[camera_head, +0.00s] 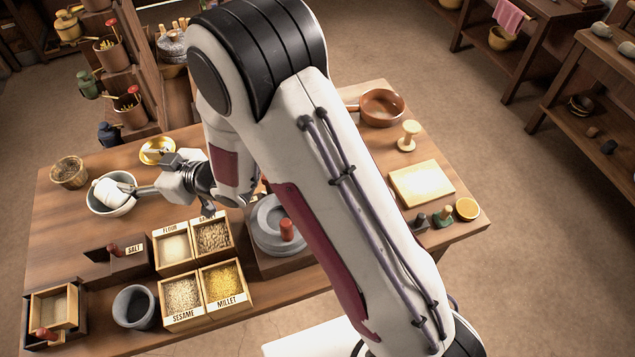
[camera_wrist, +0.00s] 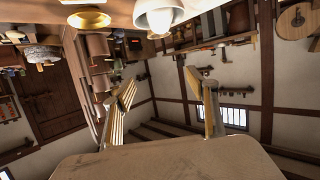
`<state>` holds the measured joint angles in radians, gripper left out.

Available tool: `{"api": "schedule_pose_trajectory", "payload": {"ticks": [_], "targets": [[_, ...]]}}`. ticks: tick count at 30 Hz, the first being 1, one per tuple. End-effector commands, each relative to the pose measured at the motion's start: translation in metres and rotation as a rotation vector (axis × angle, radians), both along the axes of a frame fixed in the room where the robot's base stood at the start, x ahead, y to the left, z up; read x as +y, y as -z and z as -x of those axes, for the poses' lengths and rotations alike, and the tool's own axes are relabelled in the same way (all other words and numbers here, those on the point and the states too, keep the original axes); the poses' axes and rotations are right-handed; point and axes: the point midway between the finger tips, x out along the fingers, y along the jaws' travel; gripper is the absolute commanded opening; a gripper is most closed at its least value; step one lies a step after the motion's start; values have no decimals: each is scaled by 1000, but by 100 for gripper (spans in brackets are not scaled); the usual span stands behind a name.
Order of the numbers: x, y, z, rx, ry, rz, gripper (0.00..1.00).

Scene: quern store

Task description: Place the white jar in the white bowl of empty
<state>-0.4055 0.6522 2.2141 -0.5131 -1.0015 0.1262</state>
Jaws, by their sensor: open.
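The white jar (camera_head: 108,192) is in the white bowl (camera_head: 121,210) at the left of the table. It looks tilted, and its lower part is hidden by the bowl. My gripper (camera_head: 133,187) is right beside the jar, at the bowl's right rim, with its jaws apart. I cannot tell whether a finger touches the jar. In the wrist view my gripper's fingers (camera_wrist: 165,97) are spread with nothing between them. The bowl (camera_wrist: 146,14) and the jar (camera_wrist: 165,18) show at the top edge of that view, beyond the fingertips.
A brass dish (camera_head: 151,158) is behind the bowl, and a basket-like pot (camera_head: 69,174) stands left. Grain boxes (camera_head: 202,294) and a grey mortar (camera_head: 134,307) fill the front. A quern (camera_head: 265,225) is in mid-table, partly behind my arm. A brown pan (camera_head: 382,107) is at right.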

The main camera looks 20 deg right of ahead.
Motion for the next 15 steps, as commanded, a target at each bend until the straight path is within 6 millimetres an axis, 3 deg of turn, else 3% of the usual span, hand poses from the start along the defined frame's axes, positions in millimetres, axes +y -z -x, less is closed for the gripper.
{"api": "schedule_pose_trajectory", "payload": {"ticks": [5,15], "targets": [[-28,-23,-12,4,68,54,58],[-102,-68,-20,51,238,173,58]]}}
